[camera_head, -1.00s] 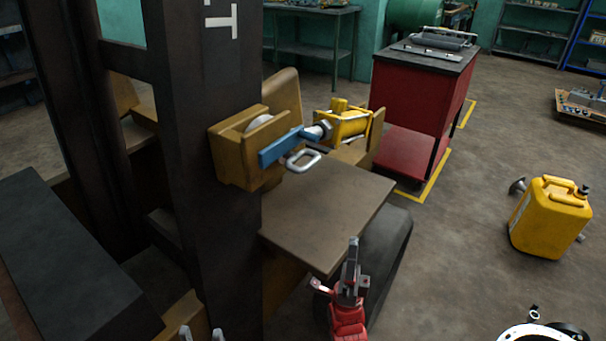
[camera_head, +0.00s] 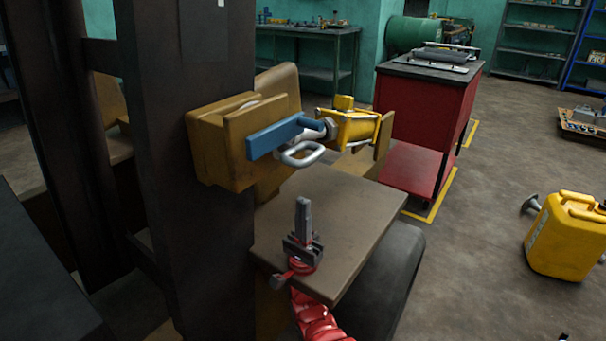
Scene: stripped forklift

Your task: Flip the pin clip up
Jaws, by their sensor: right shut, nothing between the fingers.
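The pin clip, a silver wire loop (camera_head: 301,155), hangs down and out under the blue bar (camera_head: 277,136) at the tan bracket (camera_head: 222,150) on the dark mast. A silver pin end and nut show between the blue bar and the yellow cylinder (camera_head: 346,129). My right gripper (camera_head: 303,203), on a red arm, points up over the brown plate, below the loop and apart from it. Its grey fingers are together with nothing between them. My left gripper is out of view.
The brown flat plate (camera_head: 345,215) lies below the clip, close to my right gripper. The dark mast (camera_head: 190,230) stands on the left. A red cabinet (camera_head: 415,125) and a yellow jerrycan (camera_head: 565,240) stand to the right on open floor.

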